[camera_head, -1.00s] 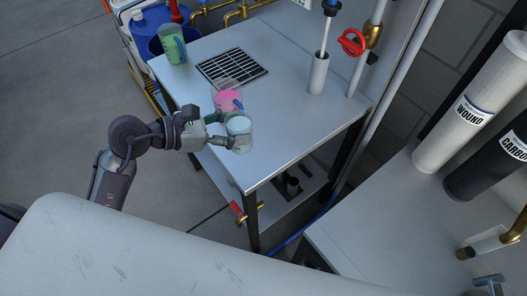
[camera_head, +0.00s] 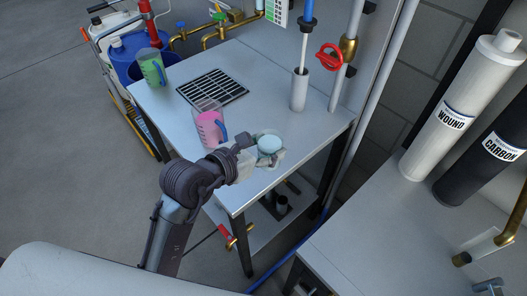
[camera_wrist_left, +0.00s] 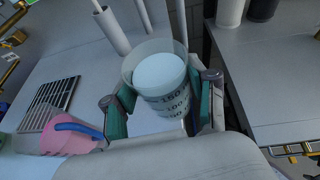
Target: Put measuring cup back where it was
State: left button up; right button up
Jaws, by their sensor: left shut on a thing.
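A clear measuring cup (camera_wrist_left: 158,82) with pale bluish-white content and dark scale marks is between the fingers of my left gripper (camera_wrist_left: 162,112) in the left wrist view. The left gripper (camera_head: 262,158) is shut on it, and the cup (camera_head: 269,145) shows upright over the right front part of the metal table (camera_head: 262,75) in the head view. Whether its base touches the table is hidden. A cup with pink content and a blue handle (camera_head: 210,128) stands to its left. A cup with green content (camera_head: 152,70) stands at the table's far left corner. My right gripper is not in view.
A black drain grate (camera_head: 212,87) is set in the table. A grey holder tube (camera_head: 299,92) with a rod and a pipe with a red valve wheel (camera_head: 329,57) stand at the right. White and black filter cylinders (camera_head: 455,110) stand on the right bench.

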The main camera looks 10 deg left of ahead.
pick_arm(q)
jog(key=shift+w+a+f+p, duration=0.15)
jog(key=shift+w+a+f, duration=0.55)
jog(key=shift+a+f, duration=0.8)
jog(key=shift+w+a+f+p, duration=0.1)
jog(key=shift+w+a+f, duration=0.6)
jog(key=shift+a+f, duration=0.8)
jog(key=shift+w+a+f+p, duration=0.15)
jog(key=shift+w+a+f, duration=0.55)
jog(key=shift+a+f, duration=0.8)
jog(key=shift+d+f, duration=0.3)
jog(key=shift+f, duration=0.05)
jog(key=o, duration=1.3)
